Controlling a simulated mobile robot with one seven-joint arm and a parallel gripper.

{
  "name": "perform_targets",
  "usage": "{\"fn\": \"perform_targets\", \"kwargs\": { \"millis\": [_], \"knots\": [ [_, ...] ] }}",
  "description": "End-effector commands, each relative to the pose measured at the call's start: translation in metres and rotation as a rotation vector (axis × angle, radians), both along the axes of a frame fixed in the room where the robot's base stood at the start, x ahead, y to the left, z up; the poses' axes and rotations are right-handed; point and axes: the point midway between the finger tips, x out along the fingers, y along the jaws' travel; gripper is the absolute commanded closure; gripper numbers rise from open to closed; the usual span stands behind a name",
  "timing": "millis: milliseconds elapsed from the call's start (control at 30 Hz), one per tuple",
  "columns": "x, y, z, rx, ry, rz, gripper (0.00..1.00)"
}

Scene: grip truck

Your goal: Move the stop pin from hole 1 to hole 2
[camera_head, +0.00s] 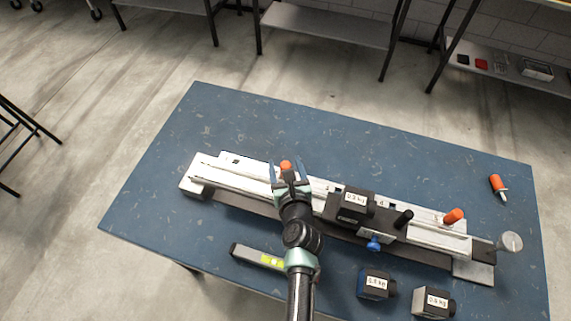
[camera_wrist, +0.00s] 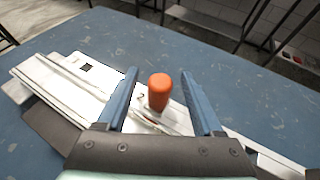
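An orange pin (camera_head: 286,165) stands upright in the white rail (camera_head: 236,172), left of the middle. My gripper (camera_head: 288,171) is over the rail at this pin, its fingers open on either side of it. In the wrist view the orange pin (camera_wrist: 159,92) stands between the two blue fingers (camera_wrist: 159,76), with a gap on each side. A second orange pin (camera_head: 453,216) sits tilted near the rail's right end. Another orange pin (camera_head: 498,186) with a pale tip lies loose on the table. The hole numbers are too small to read for certain.
A black weighted truck (camera_head: 349,211) sits on the rail, right of my gripper, with a black knob (camera_head: 403,218) and blue knob (camera_head: 374,244). Two weight blocks (camera_head: 376,285) (camera_head: 433,302) and a level (camera_head: 258,257) lie in front.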

Motion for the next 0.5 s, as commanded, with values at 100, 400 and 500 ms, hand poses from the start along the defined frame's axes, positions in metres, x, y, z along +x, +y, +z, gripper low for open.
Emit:
{"fn": "perform_targets", "kwargs": {
  "millis": [100, 400, 500],
  "knots": [
    [0.000, 0.000, 0.000, 0.000, 0.000, 0.000, 0.32],
    [-0.015, -0.003, 0.007, 0.000, 0.001, -0.001, 0.32],
    [-0.032, -0.006, 0.013, 0.000, 0.003, -0.001, 0.32]
  ]
}}
